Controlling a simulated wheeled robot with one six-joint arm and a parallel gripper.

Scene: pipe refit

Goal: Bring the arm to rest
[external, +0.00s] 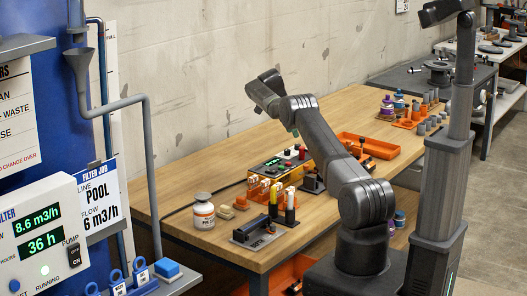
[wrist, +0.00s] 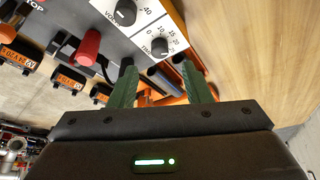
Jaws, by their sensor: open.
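My arm rises from its dark base beside the wooden bench and bends over the bench in the external view. Its outer end (external: 268,92) is raised above the bench near the wall; the fingertips cannot be made out there. In the wrist view, my gripper (wrist: 158,67) has its two green fingers spread apart, with nothing seen held between them. Beyond the fingers is a grey and orange control box (wrist: 110,38) with black knobs and a red knob or plug. I cannot tell how far the fingers are from it.
The wooden bench (external: 231,142) holds a white jar (external: 203,211), a black device (external: 254,232), an orange rack of small parts (external: 258,190) and an orange tray (external: 383,149). A blue filter unit with a display panel (external: 40,232) stands at left. The bench's far left part is mostly clear.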

